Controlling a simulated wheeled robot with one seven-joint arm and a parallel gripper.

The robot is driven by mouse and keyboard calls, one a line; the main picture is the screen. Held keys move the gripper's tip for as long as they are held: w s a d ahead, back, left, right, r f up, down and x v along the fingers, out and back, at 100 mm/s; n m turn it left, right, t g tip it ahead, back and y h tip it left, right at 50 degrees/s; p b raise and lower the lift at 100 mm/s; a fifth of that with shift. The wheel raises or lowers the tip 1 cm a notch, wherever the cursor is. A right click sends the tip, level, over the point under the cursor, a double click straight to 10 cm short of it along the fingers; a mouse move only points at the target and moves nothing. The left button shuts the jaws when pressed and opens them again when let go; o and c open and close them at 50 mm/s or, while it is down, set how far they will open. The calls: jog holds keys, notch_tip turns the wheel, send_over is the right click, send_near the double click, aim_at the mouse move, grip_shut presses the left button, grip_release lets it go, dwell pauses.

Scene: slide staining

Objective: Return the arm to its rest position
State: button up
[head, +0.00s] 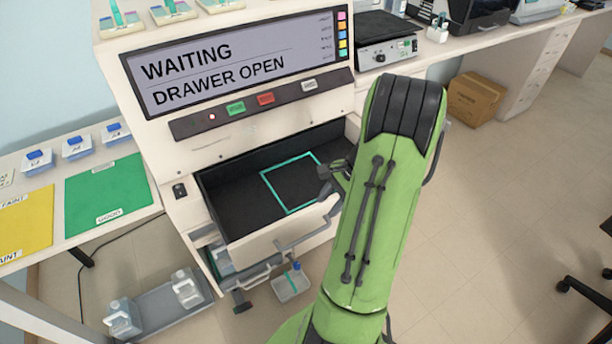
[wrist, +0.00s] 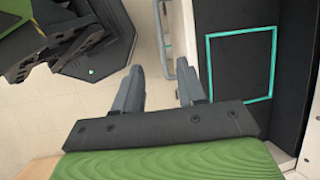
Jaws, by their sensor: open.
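My green arm reaches up the middle of the head view and bends over toward the open drawer of the staining machine. In the wrist view my gripper (wrist: 160,88) is open, with its two grey fingers apart and nothing between them. The fingers are beside the drawer, over its front edge and handle (wrist: 163,40). In the head view my gripper (head: 333,178) is partly hidden behind my arm, near the drawer's right side. The drawer (head: 235,190) is pulled out. Its dark floor carries a teal square outline and looks empty; it also shows in the wrist view (wrist: 240,62).
The machine's screen (head: 225,65) reads "WAITING DRAWER OPEN". A table with a green mat (head: 108,195) and a yellow mat (head: 25,220) stands at the left. White jugs (head: 187,288) sit in a low tray. A cardboard box (head: 475,98) is at the right; the floor there is mostly clear.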

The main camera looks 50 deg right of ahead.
jog(key=w+a+r+n+h+p, duration=0.2)
jog(key=w+a+r+n, duration=0.2)
jog(key=a+r+n, duration=0.7)
jog(key=s+a+r+n+t+h+p, duration=0.1)
jog(key=s+a+r+n, duration=0.4)
jog(key=a, duration=0.3)
jog(key=s+a+r+n+t+p, duration=0.1)
jog(key=s+a+r+n, duration=0.3)
jog(key=s+a+r, duration=0.1)
jog(key=a+r, duration=0.1)
jog(key=a, duration=0.1)
jog(key=shift+s+a+r+n+h, duration=0.2)
jog(key=shift+a+r+n+h, duration=0.2)
